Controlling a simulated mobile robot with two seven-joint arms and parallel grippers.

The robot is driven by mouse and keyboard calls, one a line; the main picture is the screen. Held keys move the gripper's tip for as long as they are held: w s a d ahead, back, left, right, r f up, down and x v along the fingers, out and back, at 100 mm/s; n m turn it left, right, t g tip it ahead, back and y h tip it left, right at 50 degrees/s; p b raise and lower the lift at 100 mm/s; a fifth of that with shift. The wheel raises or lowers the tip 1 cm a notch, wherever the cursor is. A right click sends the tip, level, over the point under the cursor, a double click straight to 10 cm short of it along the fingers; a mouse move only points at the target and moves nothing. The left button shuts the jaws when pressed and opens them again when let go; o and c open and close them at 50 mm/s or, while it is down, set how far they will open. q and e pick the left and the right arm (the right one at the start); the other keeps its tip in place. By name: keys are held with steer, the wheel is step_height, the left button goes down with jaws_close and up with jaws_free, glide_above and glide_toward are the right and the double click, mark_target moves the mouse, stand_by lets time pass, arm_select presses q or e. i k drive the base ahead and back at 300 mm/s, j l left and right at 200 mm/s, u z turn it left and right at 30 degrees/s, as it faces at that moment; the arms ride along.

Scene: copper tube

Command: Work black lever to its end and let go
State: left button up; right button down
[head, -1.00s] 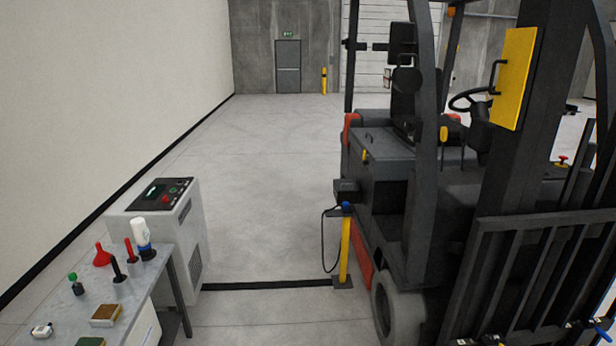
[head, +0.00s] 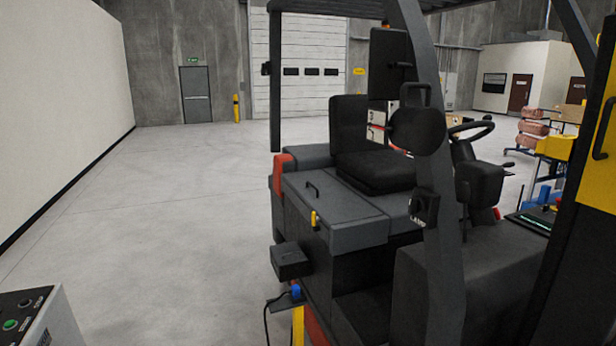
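I cannot tell for sure which part is the black lever. A small black switch box (head: 424,207) marked LAMP sits on the forklift's front pillar, with a small black piece on its face. The upright black-handled piece on the bench from the earlier view is out of frame now. Neither of my grippers shows in the head view.
The dark forklift (head: 335,212) fills the middle and right. A control cabinet (head: 52,318) with a green button cuts into the lower left corner. Grey floor (head: 165,215) lies open to the left. A yellow post (head: 298,325) with a blue top stands by the forklift.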

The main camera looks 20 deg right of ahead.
mark_target(465, 190)
steer(key=i+u, duration=0.1)
steer(key=i, duration=1)
steer(key=i+u, duration=0.15)
steer(key=i, duration=0.95)
steer(key=i+l+z, duration=0.1)
steer(key=i+z, duration=0.85)
steer(key=i+j+z, duration=0.2)
steer(key=i+z, duration=0.25)
steer(key=i+j+z, duration=0.3)
steer(key=z, duration=0.2)
steer(key=i+l+z, duration=0.1)
steer(key=i+z, duration=0.5)
steer(key=z, duration=0.15)
steer(key=i+z, duration=0.4)
steer(key=k+j, duration=0.05)
